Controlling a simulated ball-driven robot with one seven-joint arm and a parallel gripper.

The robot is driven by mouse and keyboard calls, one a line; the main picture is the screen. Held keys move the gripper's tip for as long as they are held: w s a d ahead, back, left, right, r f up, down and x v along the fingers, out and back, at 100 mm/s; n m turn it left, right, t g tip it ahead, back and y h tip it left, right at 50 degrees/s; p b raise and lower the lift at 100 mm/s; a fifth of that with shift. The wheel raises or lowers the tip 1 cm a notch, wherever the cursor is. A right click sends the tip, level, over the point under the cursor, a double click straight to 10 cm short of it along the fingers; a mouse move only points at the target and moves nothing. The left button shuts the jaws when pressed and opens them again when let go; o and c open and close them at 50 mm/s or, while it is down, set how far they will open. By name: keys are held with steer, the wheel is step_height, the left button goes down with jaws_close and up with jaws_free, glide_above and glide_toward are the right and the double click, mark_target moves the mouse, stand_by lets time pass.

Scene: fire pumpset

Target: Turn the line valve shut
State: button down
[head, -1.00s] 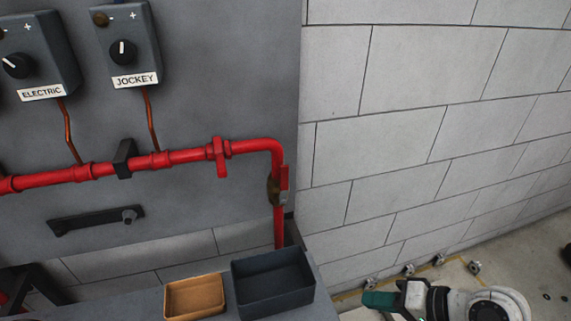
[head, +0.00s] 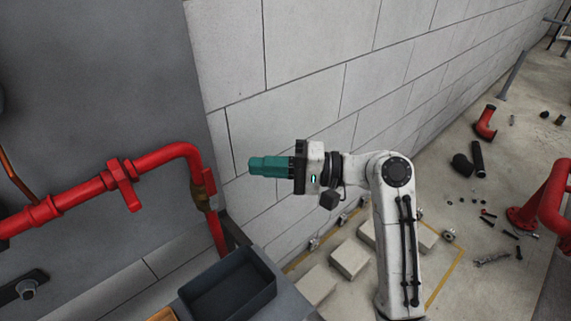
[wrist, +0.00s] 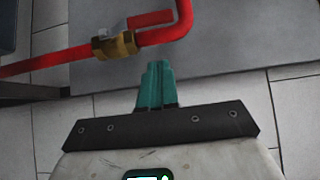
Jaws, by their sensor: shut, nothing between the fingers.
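The brass-bodied valve (head: 201,197) sits on the vertical drop of the red pipe at the right edge of the grey panel. Its red lever (head: 209,181) lies roughly along the pipe. The wrist view shows the brass body (wrist: 115,46) and the red lever (wrist: 150,19) up close, with the lever parallel to the pipe there. My gripper (head: 252,166) has teal fingers, is shut and empty, and points left at the valve with a gap between. In the wrist view the fingertips (wrist: 157,68) are below and right of the valve, not touching it.
Another red fitting with a downward arm (head: 123,185) is on the horizontal pipe to the left. A dark tray (head: 270,282) stands below the valve. A block wall (head: 300,90) is behind my arm. Pale blocks (head: 349,259) and loose parts lie on the floor.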

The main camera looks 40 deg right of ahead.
mark_target(211, 190)
steer(key=shift+w+a+p, duration=0.15)
steer(key=shift+w+a, duration=0.1)
steer(key=shift+a, duration=0.7)
steer(key=shift+w+a+p, duration=0.15)
steer(key=shift+w+a, duration=0.15)
steer(key=shift+a, duration=0.65)
steer(key=shift+w+a+p, duration=0.15)
steer(key=shift+w+a, duration=0.1)
steer(key=shift+a, duration=0.7)
steer(key=shift+w, duration=0.1)
